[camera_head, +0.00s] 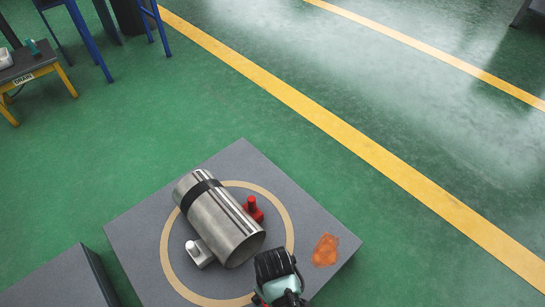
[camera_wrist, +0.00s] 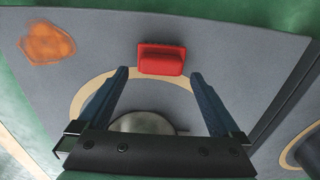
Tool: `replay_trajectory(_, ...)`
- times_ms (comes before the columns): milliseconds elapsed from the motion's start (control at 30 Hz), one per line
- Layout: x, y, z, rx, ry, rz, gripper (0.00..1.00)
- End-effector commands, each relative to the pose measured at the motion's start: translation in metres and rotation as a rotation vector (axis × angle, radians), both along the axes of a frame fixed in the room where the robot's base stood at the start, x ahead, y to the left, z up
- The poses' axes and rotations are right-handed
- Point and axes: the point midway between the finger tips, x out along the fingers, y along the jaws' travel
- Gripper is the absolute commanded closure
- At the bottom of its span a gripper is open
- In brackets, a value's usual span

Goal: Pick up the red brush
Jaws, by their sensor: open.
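The red brush (camera_head: 252,208) lies on the grey platform, close beside the right side of the steel cylinder (camera_head: 222,220). It has a knob-like upright part. In the wrist view the red brush (camera_wrist: 161,60) shows as a red block just beyond my fingertips, centred between them. My gripper (camera_head: 276,265) is at the lower right of the cylinder in the head view, nearer the camera than the brush. In the wrist view my gripper (camera_wrist: 159,74) has its two fingers spread wide with nothing held between them.
The grey platform (camera_head: 130,225) carries a tan ring (camera_head: 168,262), an orange stain (camera_head: 325,250) and a white-grey piece (camera_head: 199,253) left of the cylinder. Another grey block (camera_head: 60,285) stands at lower left. Green floor lies open beyond; a small table (camera_head: 25,72) is far left.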

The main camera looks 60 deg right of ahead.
Motion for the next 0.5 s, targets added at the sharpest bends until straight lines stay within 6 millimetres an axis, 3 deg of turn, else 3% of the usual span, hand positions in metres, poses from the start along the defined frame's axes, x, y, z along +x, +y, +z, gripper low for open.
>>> replay_trajectory(500, 0.001, 0.002, -0.051, 0.0, -0.001, 0.0, 0.0)
